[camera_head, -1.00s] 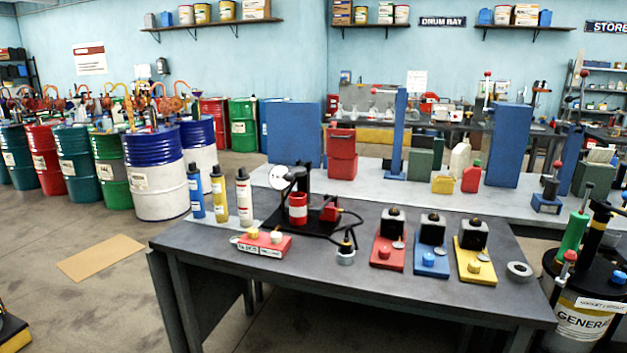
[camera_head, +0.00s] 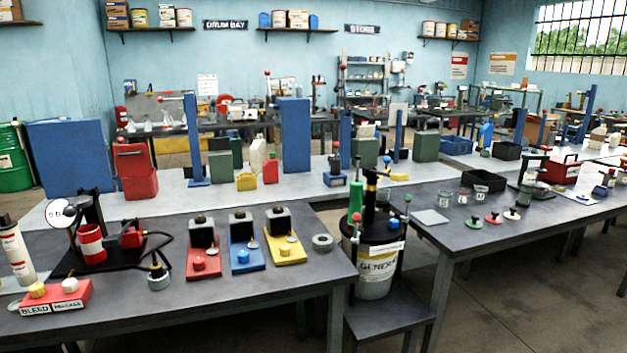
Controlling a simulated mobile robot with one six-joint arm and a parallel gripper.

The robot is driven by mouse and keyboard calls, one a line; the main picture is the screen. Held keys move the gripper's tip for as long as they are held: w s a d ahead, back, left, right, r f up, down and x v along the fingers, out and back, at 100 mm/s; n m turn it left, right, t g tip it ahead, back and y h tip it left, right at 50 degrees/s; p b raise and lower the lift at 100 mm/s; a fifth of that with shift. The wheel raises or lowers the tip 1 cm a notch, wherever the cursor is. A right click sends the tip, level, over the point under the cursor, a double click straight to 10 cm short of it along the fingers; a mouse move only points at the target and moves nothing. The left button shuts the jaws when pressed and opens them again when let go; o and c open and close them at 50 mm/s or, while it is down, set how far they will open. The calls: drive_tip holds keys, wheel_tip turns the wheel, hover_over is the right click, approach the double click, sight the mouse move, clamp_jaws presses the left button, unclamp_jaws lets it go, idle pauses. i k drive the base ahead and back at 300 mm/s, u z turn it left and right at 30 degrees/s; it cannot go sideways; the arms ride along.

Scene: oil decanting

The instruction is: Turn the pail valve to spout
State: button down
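The pail (camera_head: 376,287) is a white container with a black lid and a partly readable "GENERAL" label. It stands on a small dark stand between two grey tables. A black pump column (camera_head: 370,200) rises from its lid, with a green upright cylinder (camera_head: 356,197) at its left. A white tag (camera_head: 387,248) hangs across the pail's upper front; its print is too small to read now. My gripper is not in view.
The left table (camera_head: 240,290) holds red, blue and yellow bases with black blocks, a grey ring (camera_head: 322,242) and a red bleed box (camera_head: 57,297). The right table (camera_head: 450,240) holds a black tray (camera_head: 482,180) and small jars. Open floor (camera_head: 540,290) lies at front right.

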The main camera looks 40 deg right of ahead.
sight(393, 223)
drive_tip(key=z, duration=4.1)
drive_tip(key=i, duration=0.1)
drive_tip(key=u, duration=2.7)
